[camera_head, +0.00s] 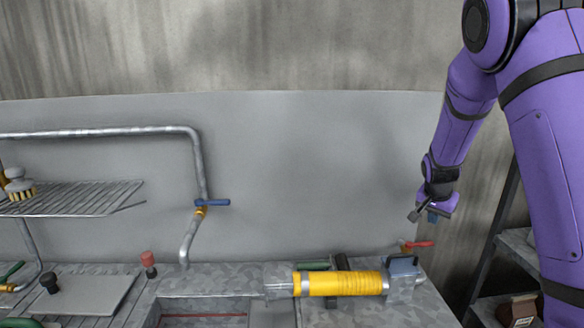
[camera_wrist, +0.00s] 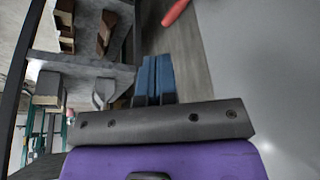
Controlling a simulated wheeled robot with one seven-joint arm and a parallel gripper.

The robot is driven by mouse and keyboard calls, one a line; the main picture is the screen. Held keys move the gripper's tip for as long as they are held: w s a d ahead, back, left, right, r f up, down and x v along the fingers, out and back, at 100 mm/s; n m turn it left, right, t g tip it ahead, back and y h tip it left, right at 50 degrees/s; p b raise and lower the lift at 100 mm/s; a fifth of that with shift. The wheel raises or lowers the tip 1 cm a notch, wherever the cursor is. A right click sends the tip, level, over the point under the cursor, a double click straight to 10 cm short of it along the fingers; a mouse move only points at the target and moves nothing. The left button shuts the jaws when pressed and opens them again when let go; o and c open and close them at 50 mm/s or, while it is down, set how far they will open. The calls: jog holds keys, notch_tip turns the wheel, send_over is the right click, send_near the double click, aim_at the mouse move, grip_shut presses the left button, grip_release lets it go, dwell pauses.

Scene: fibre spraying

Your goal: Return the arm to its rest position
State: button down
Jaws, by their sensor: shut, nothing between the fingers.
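My purple arm comes down from the upper right in the head view. My gripper (camera_head: 424,216) is at its end, above the right end of the workbench and in front of the grey wall panel. In the wrist view the blue fingers of my gripper (camera_wrist: 154,76) lie close together. My gripper is shut and holds nothing. A red-handled valve (camera_head: 418,244) is just below my gripper, apart from it. A red handle also shows at the top of the wrist view (camera_wrist: 176,11).
A yellow cylindrical tool (camera_head: 340,283) lies on the workbench at the sink's right. A blue-handled valve (camera_head: 212,202) sits on the wall pipe. A wire rack (camera_head: 70,199) is at left. A shelf unit (camera_head: 517,243) stands at right, near my arm. The wall's middle is clear.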

jog(key=s+a+r+n+y, duration=0.1)
jog(key=s+a+r+n, duration=0.15)
jog(key=s+r, duration=0.35)
jog(key=s+a+r+n+t+y, duration=0.1)
jog(key=s+a+r, duration=0.2)
jog(key=s+r, duration=0.25)
jog(key=s+a+r+n+y, duration=0.1)
jog(key=s+a+r, duration=0.2)
jog(key=s+r, duration=0.3)
jog(key=s+a+r+n, duration=0.2)
jog(key=s, duration=0.7)
jog(key=s+a+r+n+t, duration=0.1)
jog(key=s+a+r+n, duration=0.1)
jog(key=s, duration=0.7)
jog(key=shift+s+a+r+n, duration=0.3)
jog(key=shift+a+n, duration=0.45)
jog(key=shift+a, duration=0.05)
